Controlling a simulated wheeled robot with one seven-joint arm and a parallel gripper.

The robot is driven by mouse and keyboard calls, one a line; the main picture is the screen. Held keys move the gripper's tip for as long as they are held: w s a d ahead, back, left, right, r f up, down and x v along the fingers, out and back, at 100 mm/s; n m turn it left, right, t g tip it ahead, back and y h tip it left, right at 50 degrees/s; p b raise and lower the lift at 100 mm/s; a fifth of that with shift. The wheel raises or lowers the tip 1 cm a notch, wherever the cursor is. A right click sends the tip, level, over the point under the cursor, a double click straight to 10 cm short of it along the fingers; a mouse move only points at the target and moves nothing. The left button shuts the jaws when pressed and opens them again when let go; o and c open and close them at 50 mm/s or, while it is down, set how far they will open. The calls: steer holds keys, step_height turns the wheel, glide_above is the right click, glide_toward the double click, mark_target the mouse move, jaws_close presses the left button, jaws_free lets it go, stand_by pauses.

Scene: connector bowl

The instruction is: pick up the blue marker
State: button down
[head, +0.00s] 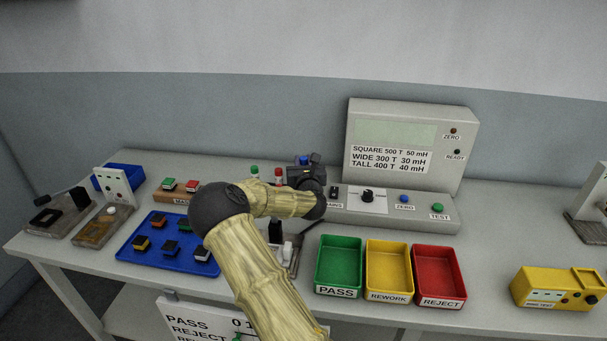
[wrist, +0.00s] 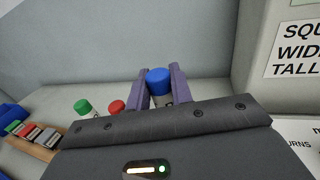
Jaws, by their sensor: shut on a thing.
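The blue marker (wrist: 158,80) shows in the wrist view with its blue cap up, between the two purple fingers of my gripper (wrist: 161,84). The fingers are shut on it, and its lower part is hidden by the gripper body. In the head view the blue cap (head: 304,160) shows at my gripper (head: 303,168), at the back of the table left of the grey meter. A green-capped marker (wrist: 83,107) and a red-capped marker (wrist: 117,107) stand left of my gripper. I cannot tell whether the blue marker is lifted.
The grey meter (head: 449,144) stands close on the right. Green (head: 336,283), yellow (head: 389,283) and red (head: 438,288) bins sit at the front. A blue tray (head: 128,246) with several connectors lies left. A yellow tester (head: 541,276) is far right. My arm hides the middle of the table.

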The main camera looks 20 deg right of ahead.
step_height(320, 180, up, 5)
steer(key=shift+r, duration=0.1)
stand_by(0.5)
steer(key=c, duration=2)
jaws_free()
steer(key=shift+c, duration=0.2)
